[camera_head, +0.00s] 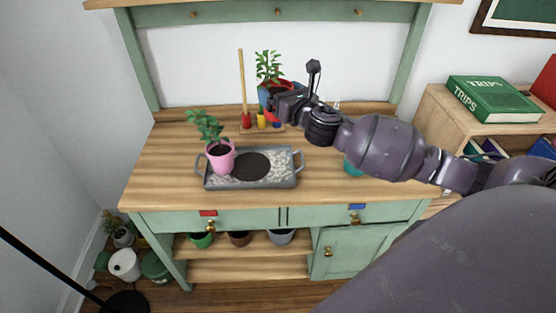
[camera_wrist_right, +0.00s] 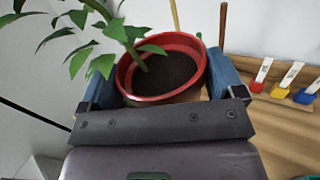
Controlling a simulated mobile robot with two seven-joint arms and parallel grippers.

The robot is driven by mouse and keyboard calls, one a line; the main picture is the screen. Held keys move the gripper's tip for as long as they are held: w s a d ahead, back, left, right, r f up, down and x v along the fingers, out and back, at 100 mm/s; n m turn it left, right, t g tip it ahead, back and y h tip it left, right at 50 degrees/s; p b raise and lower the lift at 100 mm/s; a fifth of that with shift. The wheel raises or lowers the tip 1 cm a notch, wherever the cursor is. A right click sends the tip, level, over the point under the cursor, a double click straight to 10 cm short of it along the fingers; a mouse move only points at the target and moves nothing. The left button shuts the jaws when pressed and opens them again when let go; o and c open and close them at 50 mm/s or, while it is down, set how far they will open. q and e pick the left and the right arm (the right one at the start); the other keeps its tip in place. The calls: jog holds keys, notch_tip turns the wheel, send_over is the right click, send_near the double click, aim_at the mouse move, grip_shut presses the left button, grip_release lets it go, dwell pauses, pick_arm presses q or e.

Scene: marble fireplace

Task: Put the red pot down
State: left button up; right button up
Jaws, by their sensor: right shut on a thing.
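The red pot (camera_head: 283,84) with a green leafy plant is near the back of the workbench (camera_head: 345,190) in the head view. My right gripper (camera_head: 272,98) is shut on it, with the arm reaching in from the right. In the right wrist view, the pot (camera_wrist_right: 165,74) sits between the two blue fingers, one on each side of its rim, with dark soil inside. The pot looks roughly upright. Its base is hidden, so I cannot tell whether it touches the wood. My left gripper is not in view.
A grey tray (camera_head: 293,181) with pebbles and soil stands at front centre, with a pink potted plant (camera_head: 221,160) at its left. Several coloured tools (camera_head: 262,121) stand in a holder near the red pot. A teal pot (camera_head: 352,165) is partly behind my arm. The back left is clear.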

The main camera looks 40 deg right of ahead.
notch_tip(320, 180, down, 20)
jog(key=b, duration=0.6)
jog(key=shift+r+b, duration=0.2)
jog(key=shift+b, duration=0.1)
jog(key=shift+r, duration=0.25)
jog(key=shift+f, duration=0.25)
jog(key=o, duration=1)
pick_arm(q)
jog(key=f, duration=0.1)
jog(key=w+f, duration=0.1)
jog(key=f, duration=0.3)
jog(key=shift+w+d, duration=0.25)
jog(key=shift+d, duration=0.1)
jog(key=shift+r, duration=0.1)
pick_arm(e)
jog(key=shift+r, duration=0.1)
